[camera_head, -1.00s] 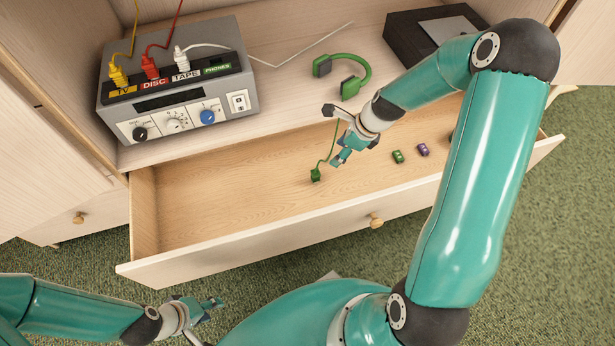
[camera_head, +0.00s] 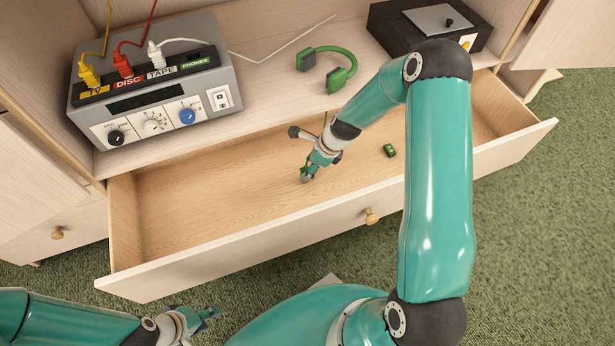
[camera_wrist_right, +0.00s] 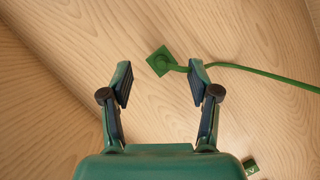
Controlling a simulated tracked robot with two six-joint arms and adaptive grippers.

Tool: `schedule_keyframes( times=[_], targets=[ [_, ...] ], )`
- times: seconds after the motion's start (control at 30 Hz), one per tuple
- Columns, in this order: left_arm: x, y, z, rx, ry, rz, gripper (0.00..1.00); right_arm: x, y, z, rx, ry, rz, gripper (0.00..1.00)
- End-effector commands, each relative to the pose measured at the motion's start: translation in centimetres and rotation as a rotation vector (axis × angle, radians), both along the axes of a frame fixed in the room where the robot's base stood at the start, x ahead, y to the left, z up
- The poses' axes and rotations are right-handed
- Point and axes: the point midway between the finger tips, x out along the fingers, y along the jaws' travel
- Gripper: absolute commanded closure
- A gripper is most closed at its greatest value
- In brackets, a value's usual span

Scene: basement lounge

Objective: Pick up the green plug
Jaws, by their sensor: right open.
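The green plug (camera_wrist_right: 160,61) lies on the drawer floor in the right wrist view, with its green cord (camera_wrist_right: 265,74) running off to the right. My right gripper (camera_wrist_right: 158,88) is open; the plug is just beyond its fingertips, between their lines, and not gripped. In the head view my right gripper (camera_head: 306,176) reaches down into the drawer and largely hides the plug. A short piece of cord shows above it. My left gripper (camera_head: 210,313) is at the lower left, in front of the drawer; its opening is too small to judge.
The open drawer (camera_head: 215,178) has a front wall with a knob (camera_head: 372,216). A small green block (camera_head: 389,150) lies to the right in it. Green headphones (camera_head: 337,78), a grey switch box (camera_head: 160,85) with plugged cords and a dark box (camera_head: 385,28) stand on the shelf behind.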

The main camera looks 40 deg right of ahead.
Motion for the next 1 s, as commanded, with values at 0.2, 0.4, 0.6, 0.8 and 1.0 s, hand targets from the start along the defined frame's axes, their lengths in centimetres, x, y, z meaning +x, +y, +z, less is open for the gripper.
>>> schedule_keyframes(
  times=[0.2, 0.4, 0.6, 0.8, 1.0],
  targets=[
    [0.0, 0.0, -2.1, 0.000, 0.000, 0.000, 0.60, 0.6, 0.4, -3.5, -0.001, 0.001, 0.002, 0.39],
    [0.0, 0.0, -2.2, 0.000, 0.000, 0.000, 0.60, 0.9, 0.6, -4.0, 0.000, 0.000, 0.001, 0.39],
    [0.0, 0.0, -2.1, 0.000, 0.000, 0.000, 0.60, 0.9, 0.6, -4.0, 0.000, 0.000, 0.001, 0.51],
    [0.0, 0.0, -2.1, 0.000, 0.000, 0.000, 0.60, 0.9, 0.6, -4.0, 0.000, 0.000, 0.001, 0.84],
    [0.0, 0.0, -2.1, 0.000, 0.000, 0.000, 0.60, 0.9, 0.6, -4.0, 0.000, 0.000, 0.001, 1.00]
  ],
)
